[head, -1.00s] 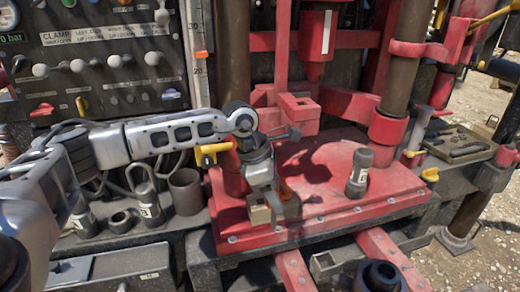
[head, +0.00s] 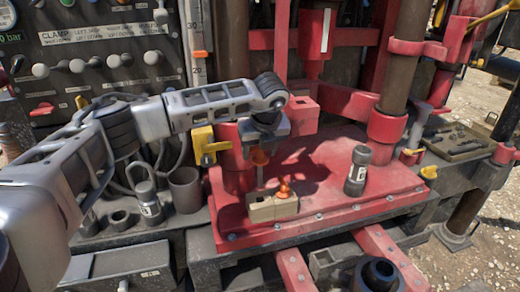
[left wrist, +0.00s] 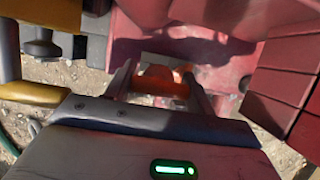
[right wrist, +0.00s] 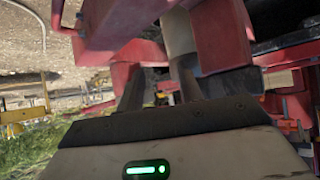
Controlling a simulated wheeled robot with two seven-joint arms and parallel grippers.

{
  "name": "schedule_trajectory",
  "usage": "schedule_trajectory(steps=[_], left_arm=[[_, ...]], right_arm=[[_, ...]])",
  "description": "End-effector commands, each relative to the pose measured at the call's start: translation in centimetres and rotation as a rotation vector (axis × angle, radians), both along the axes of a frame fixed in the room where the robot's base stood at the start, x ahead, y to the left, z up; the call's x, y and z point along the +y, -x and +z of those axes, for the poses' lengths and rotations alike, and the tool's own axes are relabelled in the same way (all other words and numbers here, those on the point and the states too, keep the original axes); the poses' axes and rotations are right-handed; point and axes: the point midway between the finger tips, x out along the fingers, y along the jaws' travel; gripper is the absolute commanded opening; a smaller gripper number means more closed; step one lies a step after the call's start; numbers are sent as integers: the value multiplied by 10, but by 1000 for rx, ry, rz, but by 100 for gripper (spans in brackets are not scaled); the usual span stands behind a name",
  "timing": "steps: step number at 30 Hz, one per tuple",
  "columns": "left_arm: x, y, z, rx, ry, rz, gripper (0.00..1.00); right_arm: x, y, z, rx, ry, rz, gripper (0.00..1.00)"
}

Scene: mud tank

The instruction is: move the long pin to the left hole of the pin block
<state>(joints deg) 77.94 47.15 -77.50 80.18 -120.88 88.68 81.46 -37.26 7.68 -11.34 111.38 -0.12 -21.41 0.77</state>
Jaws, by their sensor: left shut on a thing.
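The tan pin block (head: 272,207) sits on the front left of the red base plate. My left gripper (head: 261,150) points down above the left part of the block. It is shut on an orange-headed pin (head: 260,158), which I take for the long pin; its head also shows between the fingers in the left wrist view (left wrist: 160,80). I cannot tell whether its lower tip touches the block. A second orange pin (head: 284,189) stands in the right part of the block. My right gripper (right wrist: 158,92) shows only in the right wrist view, fingers apart.
A dark labelled cylinder (head: 358,172) stands on the red base plate (head: 330,205), right of the block. A yellow clamp part (head: 204,146) is left of my gripper. Red frame parts (head: 304,112) rise behind it. The plate between block and cylinder is clear.

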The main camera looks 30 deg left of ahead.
Motion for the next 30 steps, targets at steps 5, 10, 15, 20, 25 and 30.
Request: schedule_trajectory(steps=[5, 10, 15, 20, 25, 30], left_arm=[[0, 0, -6, 1, 0, 1, 28], [0, 0, -15, 2, 0, -1, 28], [0, 0, -24, 1, 1, -1, 28], [0, 0, -32, 1, 1, -2, 28], [0, 0, -41, 1, 1, -2, 28], [0, 0, -50, 1, 1, -2, 28]], right_arm=[[0, 0, 0, 0, 0, 0, 36], [0, 0, 0, 1, 0, 0, 36], [0, 0, -2, 2, 0, -1, 36], [0, 0, -4, 5, 0, 0, 36], [1, 0, -6, 4, 0, 0, 36], [2, -1, -8, 1, -4, 2, 36]])
